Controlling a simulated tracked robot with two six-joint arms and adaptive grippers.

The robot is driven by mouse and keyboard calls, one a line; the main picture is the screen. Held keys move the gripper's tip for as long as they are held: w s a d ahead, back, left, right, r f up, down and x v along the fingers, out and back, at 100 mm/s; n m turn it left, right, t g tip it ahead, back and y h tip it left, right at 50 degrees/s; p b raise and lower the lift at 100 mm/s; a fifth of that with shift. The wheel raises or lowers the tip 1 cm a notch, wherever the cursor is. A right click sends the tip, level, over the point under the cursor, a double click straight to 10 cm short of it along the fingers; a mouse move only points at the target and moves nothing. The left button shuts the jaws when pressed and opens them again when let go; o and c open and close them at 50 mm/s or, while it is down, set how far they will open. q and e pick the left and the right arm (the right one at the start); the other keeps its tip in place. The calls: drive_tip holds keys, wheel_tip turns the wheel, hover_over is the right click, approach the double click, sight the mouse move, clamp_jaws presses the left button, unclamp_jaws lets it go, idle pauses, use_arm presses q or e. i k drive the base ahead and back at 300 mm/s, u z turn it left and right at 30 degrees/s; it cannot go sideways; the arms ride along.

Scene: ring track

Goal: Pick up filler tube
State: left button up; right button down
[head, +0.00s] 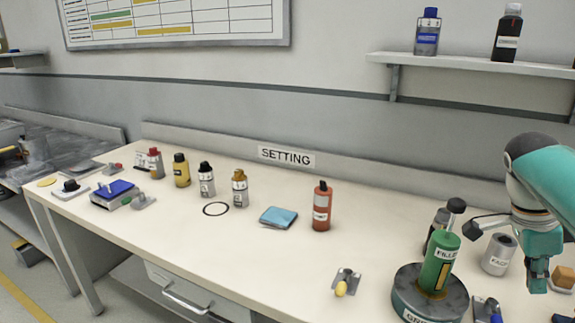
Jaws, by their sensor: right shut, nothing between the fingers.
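The filler tube is a green cylinder (440,260) with a white label that looks like "FILLER", standing upright in a round grey base (412,292) at the lower right. The base has a partly cut-off label on its front. My right gripper (538,284) is on the teal arm at the right edge, pointing down. It is shut and empty, to the right of the tube and apart from it. My left gripper is out of view.
Close around the tube stand a dark-capped bottle (435,227) behind and a grey labelled cylinder (498,254) to the right. The bench's front middle is clear.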

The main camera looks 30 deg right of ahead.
sight(441, 253)
drive_tip(key=k, duration=1)
